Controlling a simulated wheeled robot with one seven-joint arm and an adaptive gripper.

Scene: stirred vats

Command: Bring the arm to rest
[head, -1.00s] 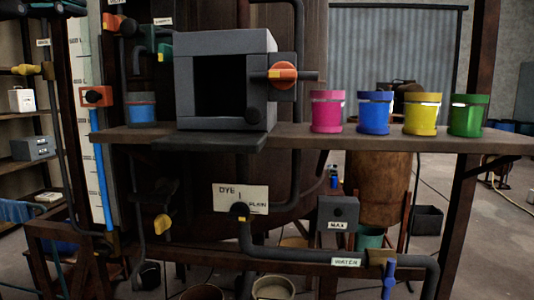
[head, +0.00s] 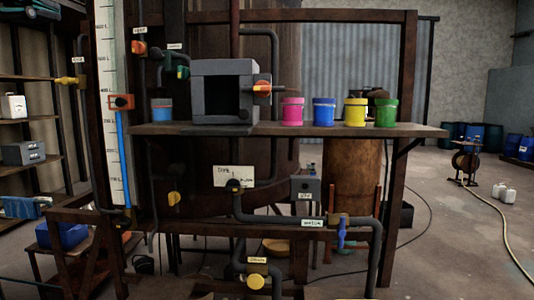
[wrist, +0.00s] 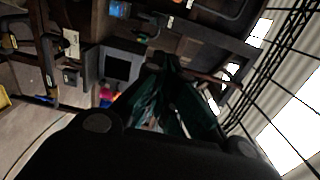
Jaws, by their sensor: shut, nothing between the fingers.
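My gripper (wrist: 165,64) shows in the wrist view, large and dark across the bottom and middle. Its fingers come together near the picture's middle, shut and empty. It is tilted against the scene, with the rig turned on its side behind it. My arm and gripper do not show in the head view.
A wooden shelf (head: 290,129) carries a grey open-fronted box (head: 222,68) and pink (head: 292,112), blue (head: 324,112), yellow (head: 355,112) and green (head: 386,113) pots. Pipes with valves run below. Open floor (head: 450,240) lies to the right, crossed by a hose (head: 497,235).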

